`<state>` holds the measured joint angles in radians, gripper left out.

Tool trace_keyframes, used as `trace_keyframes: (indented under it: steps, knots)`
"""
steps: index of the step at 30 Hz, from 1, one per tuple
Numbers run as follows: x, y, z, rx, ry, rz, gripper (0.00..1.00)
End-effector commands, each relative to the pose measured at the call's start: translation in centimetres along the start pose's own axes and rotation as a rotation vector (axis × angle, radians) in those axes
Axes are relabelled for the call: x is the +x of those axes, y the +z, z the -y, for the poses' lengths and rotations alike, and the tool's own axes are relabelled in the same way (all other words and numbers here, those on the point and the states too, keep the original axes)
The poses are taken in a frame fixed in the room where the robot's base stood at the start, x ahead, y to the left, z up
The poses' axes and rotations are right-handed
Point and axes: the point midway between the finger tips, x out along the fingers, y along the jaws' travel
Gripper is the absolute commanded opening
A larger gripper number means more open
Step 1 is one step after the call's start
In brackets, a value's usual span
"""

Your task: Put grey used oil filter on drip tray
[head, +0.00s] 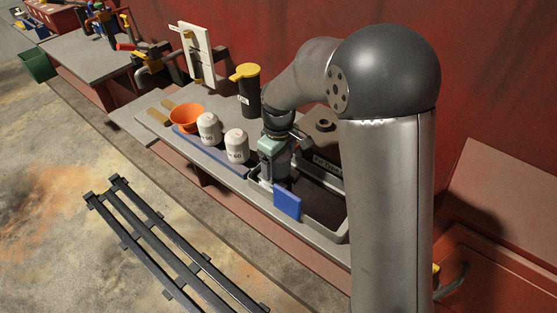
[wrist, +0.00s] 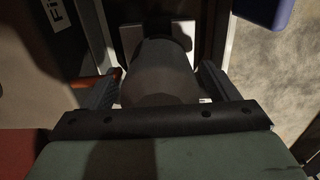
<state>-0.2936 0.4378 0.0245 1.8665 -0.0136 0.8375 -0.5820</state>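My gripper (head: 281,170) points down over the dark drip tray (head: 318,225) on the bench. In the wrist view, its two fingers (wrist: 160,88) lie against both sides of a grey cylinder, the grey used oil filter (wrist: 160,72). The filter's far end is dark and shaded. In the head view, the filter shows only in part below the gripper, at the tray's left part. I cannot tell whether its lower end touches the tray.
A blue block (head: 287,202) stands at the tray's front edge. Two white filters (head: 236,146) (head: 209,128), an orange funnel (head: 186,117) and a black jug with yellow lid (head: 248,96) stand left of my gripper. A dark labelled block (head: 327,166) lies behind the tray.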

Motion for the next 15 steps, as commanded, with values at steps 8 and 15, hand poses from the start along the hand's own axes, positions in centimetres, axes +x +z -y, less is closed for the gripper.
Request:
trace_keyframes:
  steps: [8,15]
  knots:
    - [-1.0,0.0,0.0,0.000,0.001,-0.001,0.81]
    - [-5.2,-0.1,-0.1,0.000,0.004,-0.006,0.81]
